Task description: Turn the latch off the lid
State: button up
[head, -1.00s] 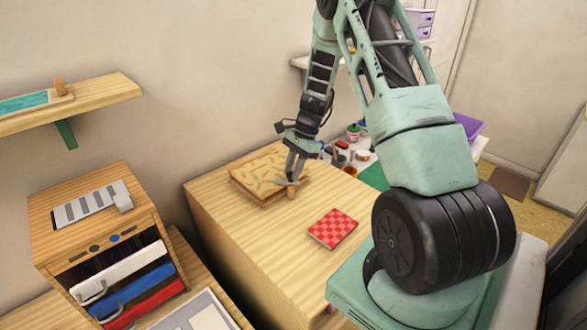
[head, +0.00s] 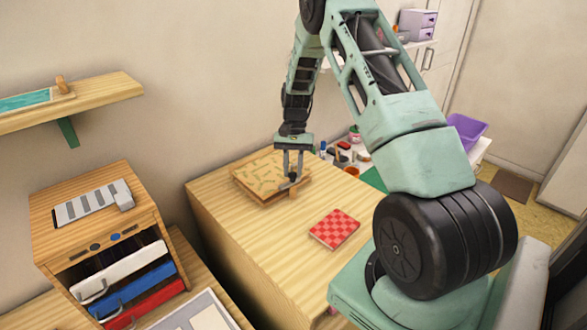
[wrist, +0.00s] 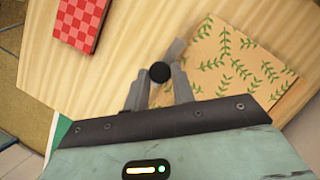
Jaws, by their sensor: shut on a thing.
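The box with the leaf-patterned lid (head: 268,172) sits on the wooden table. The lid also fills the right of the wrist view (wrist: 225,62). My gripper (head: 291,181) points down at the box's near right edge. In the wrist view my gripper's fingers (wrist: 160,78) are on either side of the latch's round black knob (wrist: 160,72), shut on it. A grey piece of the latch (wrist: 175,50) sticks out beyond the knob beside the lid's edge. The fingers hide part of the latch, so whether it still overlaps the lid is hard to tell.
A red checkered book (head: 334,229) lies on the table, right of the box. Jars and small items (head: 345,155) stand behind the table. A wooden drawer cabinet (head: 100,240) stands at left, under a wall shelf (head: 110,92). The table's front is clear.

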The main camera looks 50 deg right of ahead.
jog(key=shift+n, duration=0.5)
jog(key=o, duration=1)
jog(key=b+v, duration=0.3)
jog(key=v, duration=1.4)
jog(key=shift+w+a+r+b, duration=0.15)
jog(key=shift+w+r+b, duration=0.05)
jog(key=shift+w+b, duration=0.15)
